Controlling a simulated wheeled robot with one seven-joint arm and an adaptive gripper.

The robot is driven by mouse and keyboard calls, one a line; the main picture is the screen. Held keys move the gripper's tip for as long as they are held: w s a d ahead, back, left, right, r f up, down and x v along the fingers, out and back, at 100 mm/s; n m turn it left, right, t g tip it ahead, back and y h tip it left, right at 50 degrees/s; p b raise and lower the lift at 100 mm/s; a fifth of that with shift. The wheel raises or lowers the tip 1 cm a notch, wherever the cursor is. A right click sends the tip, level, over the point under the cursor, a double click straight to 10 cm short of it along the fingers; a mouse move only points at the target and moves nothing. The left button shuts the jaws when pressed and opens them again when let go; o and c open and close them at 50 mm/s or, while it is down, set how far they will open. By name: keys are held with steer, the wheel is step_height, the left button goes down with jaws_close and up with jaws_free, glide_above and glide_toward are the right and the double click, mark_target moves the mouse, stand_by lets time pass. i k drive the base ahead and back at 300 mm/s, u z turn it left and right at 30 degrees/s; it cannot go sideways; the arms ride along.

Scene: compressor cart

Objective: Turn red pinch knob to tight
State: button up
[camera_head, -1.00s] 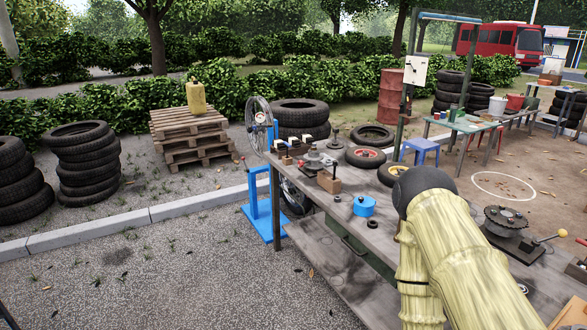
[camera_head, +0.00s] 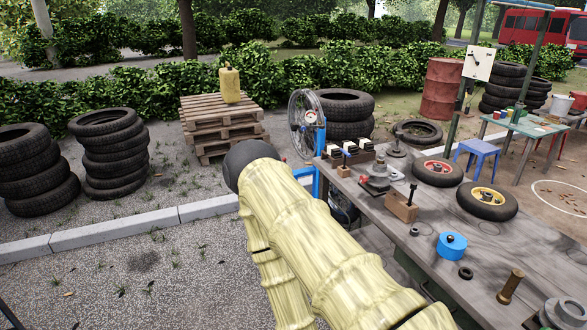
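I cannot make out a red pinch knob for certain. A small device with a reddish top (camera_head: 380,166) stands on the workbench (camera_head: 440,215), too small to tell if it has a knob. A spoked wheel (camera_head: 306,124) with a small dial stands upright at the bench's far left end, on a blue stand (camera_head: 304,178) partly hidden by my arm. My arm, in a pale yellow sleeve with a dark rounded end, crosses the lower middle in front of the bench's left side. My gripper does not show.
On the bench are a wooden block with a black handle (camera_head: 402,206), a blue round can (camera_head: 452,244), a bronze-coloured fitting (camera_head: 511,286) and a yellow-rimmed wheel (camera_head: 487,201). Tyre stacks (camera_head: 113,155) and pallets (camera_head: 222,125) stand left. Gravel (camera_head: 130,275) at lower left is open.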

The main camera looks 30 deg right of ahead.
mark_target(362, 179)
steer(key=z, duration=0.2)
steer(key=i, duration=1.25)
steer(key=z, duration=1)
steer(key=i, duration=0.45)
steer(key=z, duration=0.35)
